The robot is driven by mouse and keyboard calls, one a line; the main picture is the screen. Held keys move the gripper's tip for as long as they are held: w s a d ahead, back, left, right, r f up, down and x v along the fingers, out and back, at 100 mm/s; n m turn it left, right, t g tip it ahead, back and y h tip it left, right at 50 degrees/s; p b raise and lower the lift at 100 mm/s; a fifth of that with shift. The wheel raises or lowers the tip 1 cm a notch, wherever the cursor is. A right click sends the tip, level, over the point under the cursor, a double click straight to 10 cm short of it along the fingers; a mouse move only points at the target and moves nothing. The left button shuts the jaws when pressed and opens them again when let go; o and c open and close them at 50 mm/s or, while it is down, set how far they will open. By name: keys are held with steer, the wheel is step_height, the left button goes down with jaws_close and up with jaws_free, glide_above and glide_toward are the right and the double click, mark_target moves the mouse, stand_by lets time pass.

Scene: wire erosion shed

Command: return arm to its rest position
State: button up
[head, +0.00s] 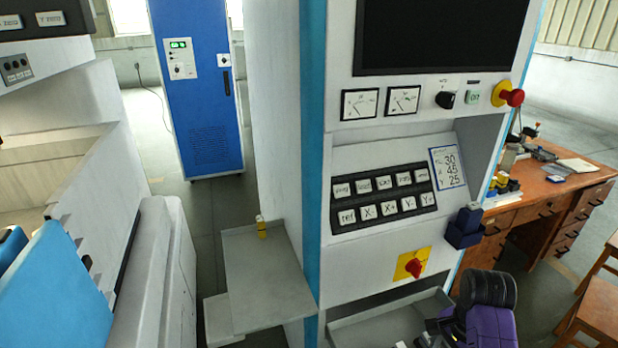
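Part of my arm, purple and black, shows at the bottom edge of the head view, right of centre. It is in front of the lower part of a grey and blue control cabinet (384,262). My gripper cannot be made out, so its opening and anything in it are hidden from me. Small dark and light parts lie at the bottom edge left of the arm, and I cannot tell what they are.
The cabinet has a key panel (384,199), a red rotary switch (413,267) and an emergency button (509,96). A dark blue holder (465,228) juts out above my arm. A grey shelf (266,290) bears a small yellow bottle (261,228). A wooden desk (553,190) stands right.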

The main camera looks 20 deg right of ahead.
steer(key=w+d+r+n+t+h, duration=0.45)
steer(key=w+t, duration=0.25)
steer(key=w, duration=0.2)
steer(key=s+a+r+n+t+y, duration=0.1)
steer(key=s+a+r+n+t, duration=0.4)
steer(key=s+a, duration=0.35)
steer(key=s+a+r+n+t, duration=0.4)
steer(key=s+a+n, duration=0.2)
steer(key=s+a, duration=0.25)
steer(key=s+a+r+n+y, duration=0.1)
steer(key=s+a, duration=0.3)
steer(key=s, duration=0.4)
steer(key=s+a+n+g+y, duration=0.1)
steer(key=s+a, duration=0.3)
steer(key=s, duration=0.5)
steer(key=shift+a+r+y+b, duration=0.15)
steer(key=shift+r+y+b, duration=0.2)
steer(key=shift+y, duration=0.4)
